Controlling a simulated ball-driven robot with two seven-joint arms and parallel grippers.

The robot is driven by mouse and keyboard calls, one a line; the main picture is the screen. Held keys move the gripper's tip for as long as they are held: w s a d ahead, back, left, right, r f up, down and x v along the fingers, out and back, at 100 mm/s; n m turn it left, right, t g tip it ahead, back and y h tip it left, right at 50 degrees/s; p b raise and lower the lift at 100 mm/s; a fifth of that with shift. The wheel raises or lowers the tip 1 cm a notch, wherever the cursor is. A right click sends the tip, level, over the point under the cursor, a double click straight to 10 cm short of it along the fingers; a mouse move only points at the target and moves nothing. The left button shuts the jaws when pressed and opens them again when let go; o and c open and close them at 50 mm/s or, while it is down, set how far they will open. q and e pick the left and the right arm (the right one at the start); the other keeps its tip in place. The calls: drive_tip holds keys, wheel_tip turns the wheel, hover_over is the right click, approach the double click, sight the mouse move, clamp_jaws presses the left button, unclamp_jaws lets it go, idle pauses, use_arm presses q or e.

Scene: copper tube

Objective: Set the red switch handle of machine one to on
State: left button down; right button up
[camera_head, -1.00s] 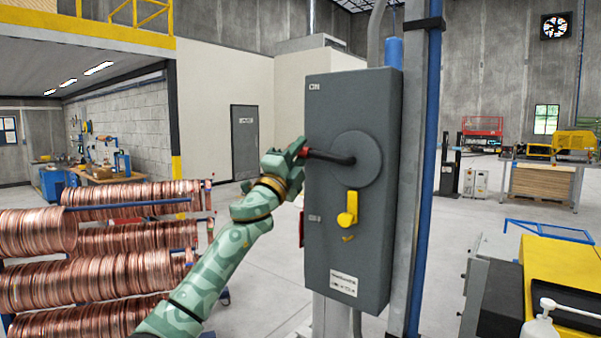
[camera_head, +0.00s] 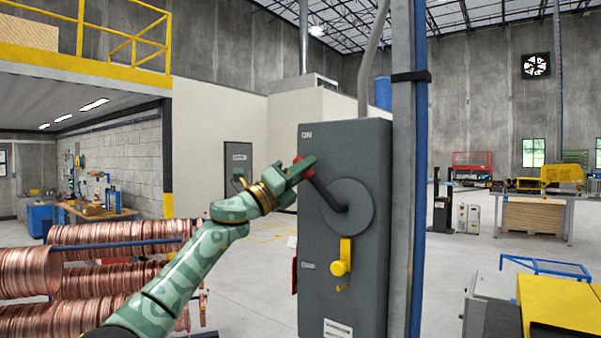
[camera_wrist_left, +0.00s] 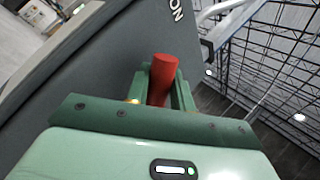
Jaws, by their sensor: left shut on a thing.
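The grey switch box (camera_head: 357,270) stands upright on a post, with the word ON near its top left corner. Its switch handle (camera_head: 325,193) is a black lever with a red end, running from a round grey hub (camera_head: 350,208) up and to the left. My left gripper (camera_head: 306,168) is shut on the red end, at the box's left edge. In the left wrist view the red handle end (camera_wrist_left: 162,80) sits between the green fingers, beside the box face (camera_wrist_left: 110,60). A yellow latch (camera_head: 343,262) is below the hub. My right gripper is not in view.
Copper tube coils (camera_head: 120,235) lie on a rack at the left. A yellow and grey machine (camera_head: 555,300) stands at the lower right. A vertical post with a blue pipe (camera_head: 420,150) runs right of the box. Open floor lies behind.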

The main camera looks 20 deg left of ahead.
use_arm(q)
drive_tip(key=shift+r, duration=0.1)
idle(0.3)
drive_tip(key=c, duration=1.2)
unclamp_jaws()
drive_tip(key=shift+d, duration=0.2)
drive_tip(key=shift+c, duration=0.2)
drive_tip(key=b+v, duration=0.4)
drive_tip(key=v, duration=1.2)
drive_tip(key=shift+a, duration=0.15)
drive_tip(key=shift+s, duration=0.1)
